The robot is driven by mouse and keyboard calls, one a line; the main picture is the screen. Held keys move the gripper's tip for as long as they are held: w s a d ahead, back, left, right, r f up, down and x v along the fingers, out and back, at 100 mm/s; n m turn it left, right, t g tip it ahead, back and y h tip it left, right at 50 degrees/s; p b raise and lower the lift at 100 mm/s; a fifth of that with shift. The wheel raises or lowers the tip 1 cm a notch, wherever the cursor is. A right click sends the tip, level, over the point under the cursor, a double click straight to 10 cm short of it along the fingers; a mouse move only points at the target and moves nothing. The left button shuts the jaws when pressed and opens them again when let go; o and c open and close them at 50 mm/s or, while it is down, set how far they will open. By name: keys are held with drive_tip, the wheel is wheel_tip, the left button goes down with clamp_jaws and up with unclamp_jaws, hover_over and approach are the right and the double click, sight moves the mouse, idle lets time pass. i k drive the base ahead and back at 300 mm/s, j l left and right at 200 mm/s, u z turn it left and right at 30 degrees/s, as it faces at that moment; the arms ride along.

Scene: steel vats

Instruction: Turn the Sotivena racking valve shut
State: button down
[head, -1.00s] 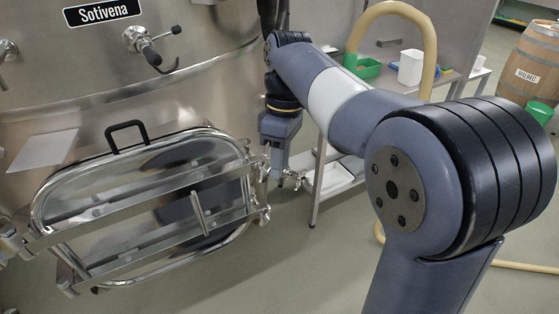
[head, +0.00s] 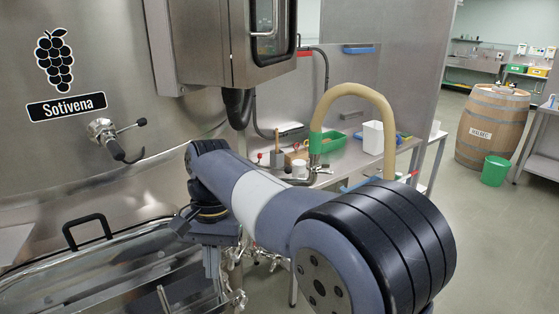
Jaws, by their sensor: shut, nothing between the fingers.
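The Sotivena vat's name plate (head: 67,107) is on the steel wall at left. Below it a steel valve fitting (head: 103,130) with a black-tipped lever and a dark, down-bent end sticks out of the wall. More steel fittings (head: 262,256) show low in the middle, right of the door; I cannot tell which fitting is the racking valve. My gripper (head: 211,266) points down beside the right end of the door, just left of those low fittings. It is shut and empty. Its fingertips are hard to make out, and I cannot tell whether it touches anything.
The oval vat door (head: 120,250) with its black handle (head: 88,229) juts out below. A steel control box (head: 225,45) hangs above my arm.

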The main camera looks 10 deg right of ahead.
sight(288, 170)
drive_tip(key=i+l, duration=0.3)
drive_tip(key=i, duration=0.2)
drive_tip(key=i+l+z, duration=0.15)
drive_tip(key=i+l, duration=0.15)
drive_tip(key=i, duration=0.2)
drive_tip(key=i+l, duration=0.2)
drive_tip(key=i, duration=0.9)
drive_tip(key=l+z, duration=0.05)
drive_tip(key=l, duration=0.05)
